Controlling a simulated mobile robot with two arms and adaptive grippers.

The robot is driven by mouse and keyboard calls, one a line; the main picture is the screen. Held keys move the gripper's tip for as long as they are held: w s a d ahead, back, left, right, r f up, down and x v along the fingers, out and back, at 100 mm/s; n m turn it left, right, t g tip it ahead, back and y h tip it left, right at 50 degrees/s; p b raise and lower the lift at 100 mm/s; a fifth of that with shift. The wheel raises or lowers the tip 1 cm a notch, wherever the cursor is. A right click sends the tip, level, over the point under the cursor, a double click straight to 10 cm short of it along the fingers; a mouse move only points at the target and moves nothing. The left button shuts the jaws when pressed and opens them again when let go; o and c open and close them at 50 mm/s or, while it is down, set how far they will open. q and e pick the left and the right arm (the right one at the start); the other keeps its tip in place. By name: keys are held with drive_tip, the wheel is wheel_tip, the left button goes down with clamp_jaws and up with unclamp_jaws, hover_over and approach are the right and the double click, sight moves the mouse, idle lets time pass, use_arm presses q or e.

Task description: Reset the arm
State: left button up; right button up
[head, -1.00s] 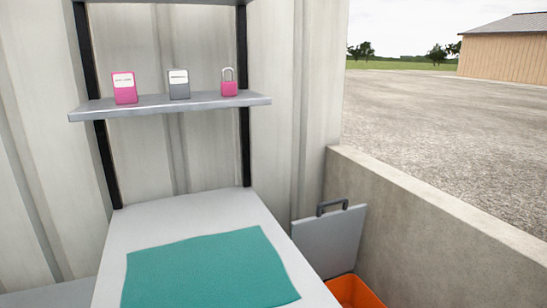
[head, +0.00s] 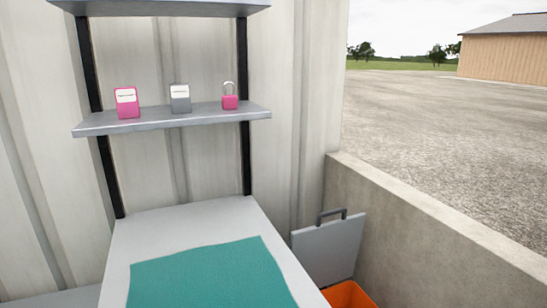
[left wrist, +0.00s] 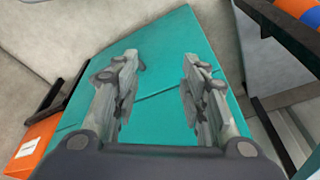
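My left gripper (left wrist: 155,85) shows in the left wrist view. Its two fingers are spread apart with nothing between them, above a teal surface. Neither arm shows in the head view, and my right gripper is not in view. In the head view a teal mat (head: 210,277) lies on a grey table (head: 175,222).
A grey shelf (head: 195,120) above the table holds a pink box (head: 127,103), a grey box (head: 180,98) and a pink padlock (head: 230,98). An orange tote (head: 348,295) with a raised grey lid (head: 328,247) stands right of the table, beside a concrete wall (head: 420,220).

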use_arm(q)
drive_tip(key=s+a+f+g+p, duration=0.2)
drive_tip(key=s+f+p, duration=0.8)
drive_tip(key=s+f, duration=0.7)
drive_tip(key=s+a, duration=0.1)
drive_tip(key=s, duration=0.2)
drive_tip(key=shift+a+f, duration=0.2)
drive_tip(key=shift+f, duration=0.2)
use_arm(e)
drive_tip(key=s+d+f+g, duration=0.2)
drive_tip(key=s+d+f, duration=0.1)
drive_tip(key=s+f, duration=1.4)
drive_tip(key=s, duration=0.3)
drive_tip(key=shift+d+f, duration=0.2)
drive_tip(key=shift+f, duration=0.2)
use_arm(q)
drive_tip(key=shift+s, duration=0.1)
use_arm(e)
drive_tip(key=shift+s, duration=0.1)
use_arm(q)
drive_tip(key=shift+m, duration=0.3)
idle(1.0)
